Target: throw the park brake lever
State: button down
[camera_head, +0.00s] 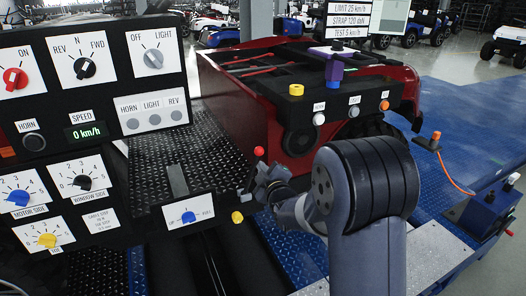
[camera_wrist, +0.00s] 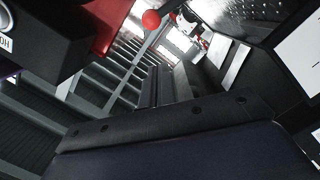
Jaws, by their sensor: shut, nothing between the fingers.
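A lever with a red ball knob (camera_head: 259,151) stands beside the black panel, left of the red cart; no label on it is readable, so I cannot confirm it is the park brake lever. My gripper (camera_head: 262,178) is shut and empty, just below the red knob in the head view. In the wrist view the red knob (camera_wrist: 151,19) is at the top, beyond the tips of my shut fingers (camera_wrist: 168,75). I see no clear contact between fingers and knob. Much of the lever's shaft is hidden by my gripper in the head view.
A control panel (camera_head: 95,90) with knobs and a 0 km/h display fills the left. A yellow knob (camera_head: 237,217) sits just below my gripper, near a blue-knob dial (camera_head: 188,217). The red cart (camera_head: 240,105) stands behind. Blue checkered floor (camera_head: 465,100) lies to the right.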

aim_at(256, 154)
jog(key=w+a+f+n+y+p, duration=0.1)
jog(key=w+p, duration=0.4)
jog(key=w, duration=0.5)
jog(key=shift+w+a+f+n, duration=0.3)
jog(key=shift+a+n, duration=0.1)
jog(key=shift+a, duration=0.15)
jog(key=shift+d, duration=0.1)
